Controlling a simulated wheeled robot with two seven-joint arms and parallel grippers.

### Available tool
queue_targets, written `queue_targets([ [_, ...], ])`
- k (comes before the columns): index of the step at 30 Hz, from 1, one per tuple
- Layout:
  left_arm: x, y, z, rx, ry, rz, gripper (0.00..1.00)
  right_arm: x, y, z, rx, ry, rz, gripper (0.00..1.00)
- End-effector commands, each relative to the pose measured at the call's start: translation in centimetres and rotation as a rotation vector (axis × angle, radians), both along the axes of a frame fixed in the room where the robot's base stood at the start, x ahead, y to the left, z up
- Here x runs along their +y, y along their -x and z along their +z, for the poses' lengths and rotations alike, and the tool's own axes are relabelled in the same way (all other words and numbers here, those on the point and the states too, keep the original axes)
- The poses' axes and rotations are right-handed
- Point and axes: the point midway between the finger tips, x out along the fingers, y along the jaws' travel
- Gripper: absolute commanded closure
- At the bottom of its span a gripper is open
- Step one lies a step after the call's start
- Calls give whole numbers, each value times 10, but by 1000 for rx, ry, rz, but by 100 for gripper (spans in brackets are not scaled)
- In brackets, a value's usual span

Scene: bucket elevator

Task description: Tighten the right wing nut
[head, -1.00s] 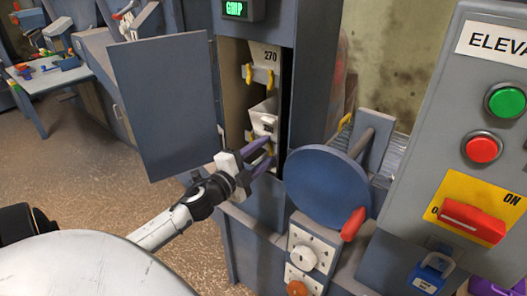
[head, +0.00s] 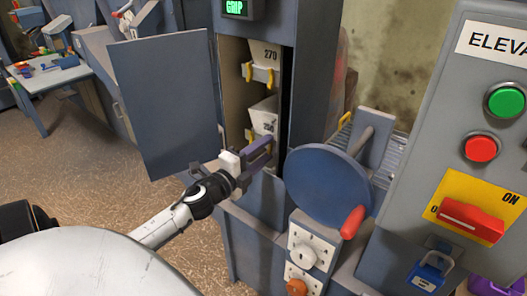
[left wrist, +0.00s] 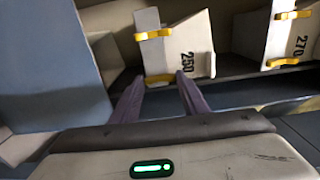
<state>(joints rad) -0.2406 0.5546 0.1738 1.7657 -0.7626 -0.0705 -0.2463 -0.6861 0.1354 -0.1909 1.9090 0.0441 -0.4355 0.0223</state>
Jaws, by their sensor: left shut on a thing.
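The lower white bucket, marked 250 (head: 263,117), sits in the open elevator shaft. Its left yellow wing nut (head: 250,136) shows in the head view. In the left wrist view the bucket (left wrist: 187,50) lies sideways, with its left wing nut (left wrist: 153,34) above and its right wing nut (left wrist: 160,79) below. My left gripper (head: 267,148) is shut on the right wing nut, its purple fingers on either side of it. In the head view the fingers mostly hide this nut. My right gripper is not in view.
The bucket marked 270 (head: 264,58) hangs above with two yellow wing nuts. The grey door (head: 165,105) stands open at the left. A blue wheel with a red handle (head: 353,222) stands close at the right, before the control panel (head: 455,110).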

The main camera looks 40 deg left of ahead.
Motion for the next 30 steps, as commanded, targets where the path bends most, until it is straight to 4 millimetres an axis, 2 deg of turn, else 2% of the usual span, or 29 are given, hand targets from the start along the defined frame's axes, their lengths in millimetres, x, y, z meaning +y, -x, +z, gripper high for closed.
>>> queue_targets([
  [2,0,0,-1,2,-5,-1,82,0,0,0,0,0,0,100],
  [3,0,0,-1,2,-5,-1,54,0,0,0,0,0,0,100],
  [6,0,0,-1,1,-4,0,41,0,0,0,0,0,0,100],
  [17,-1,5,-1,1,-1,0,41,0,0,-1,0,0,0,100],
  [20,-2,16,-3,3,-1,0,41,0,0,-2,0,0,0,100],
  [30,-9,77,-3,4,-1,1,41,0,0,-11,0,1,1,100],
])
